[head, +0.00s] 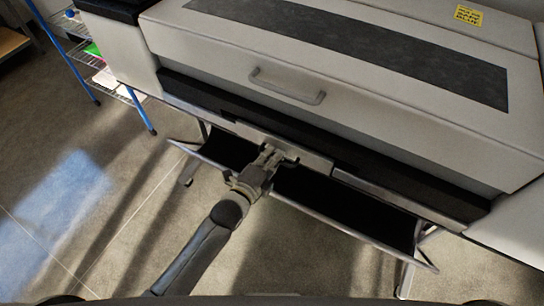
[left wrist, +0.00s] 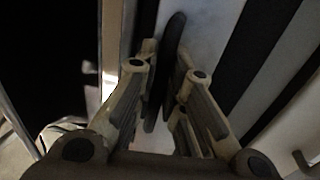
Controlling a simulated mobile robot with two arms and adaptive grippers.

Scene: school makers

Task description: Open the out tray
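A large pale machine (head: 200,45) fills the upper part of the head view. A short light panel (head: 310,161), which looks like the out tray's front, is on its lower front face. My left gripper (head: 275,158) is at the left part of this panel. In the left wrist view, its two fingers (left wrist: 166,62) are drawn in close on both sides of a dark, narrow bar (left wrist: 174,35), which looks like a handle standing before the pale panel (left wrist: 205,30). The bar's ends are partly hidden. My right gripper is in neither view.
A bar handle (head: 287,88) sits on the machine's upper cover. A long dark trough (head: 345,205) with metal edges hangs below the panel, close under my left gripper. A blue-posted wire rack (head: 75,50) stands at the left. The floor (head: 90,190) at left is clear.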

